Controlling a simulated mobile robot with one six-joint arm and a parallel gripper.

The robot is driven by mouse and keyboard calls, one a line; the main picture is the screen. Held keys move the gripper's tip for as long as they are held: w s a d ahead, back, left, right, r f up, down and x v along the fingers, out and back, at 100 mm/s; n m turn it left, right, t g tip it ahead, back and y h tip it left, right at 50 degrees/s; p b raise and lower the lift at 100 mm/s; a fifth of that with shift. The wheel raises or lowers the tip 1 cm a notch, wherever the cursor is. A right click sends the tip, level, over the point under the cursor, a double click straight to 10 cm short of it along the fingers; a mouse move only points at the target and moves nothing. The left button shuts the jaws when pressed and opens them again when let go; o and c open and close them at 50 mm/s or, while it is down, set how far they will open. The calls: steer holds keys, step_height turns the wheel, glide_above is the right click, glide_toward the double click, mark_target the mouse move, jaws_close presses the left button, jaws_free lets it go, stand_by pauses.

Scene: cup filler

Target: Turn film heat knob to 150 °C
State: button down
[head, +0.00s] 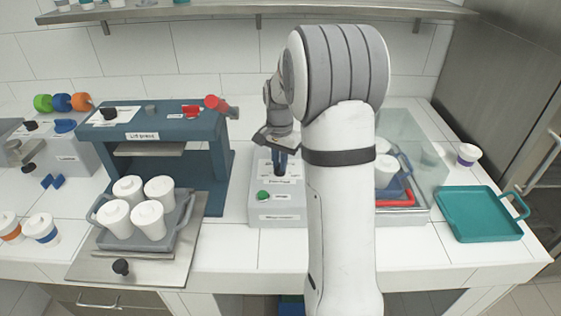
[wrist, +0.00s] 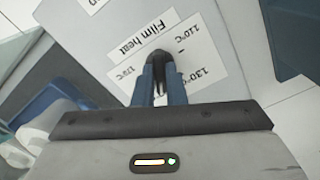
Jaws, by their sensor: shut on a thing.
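The film heat knob (wrist: 157,58) is black and sits on a grey control box, among white labels. The "Film heat" label (wrist: 128,40) appears upside down in the wrist view. Labels for 110 °C (wrist: 184,36) and 130 °C (wrist: 201,75) lie to the knob's right; a third, on its left (wrist: 121,71), is hard to read. My gripper (wrist: 160,80) is shut on the knob with its blue fingers. In the head view my gripper (head: 280,162) points down at the control box (head: 262,215). Which mark the knob points to cannot be told.
A green button (head: 263,196) is on the box's front. To the left, a blue press (head: 150,135) stands behind a grey tray (head: 180,238) of white cups. A teal tray (head: 480,213) lies at right. My arm hides part of the counter.

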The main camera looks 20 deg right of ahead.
stand_by(0.5)
steer(key=c, duration=1.5)
jaws_free()
steer(key=shift+r, duration=3.9)
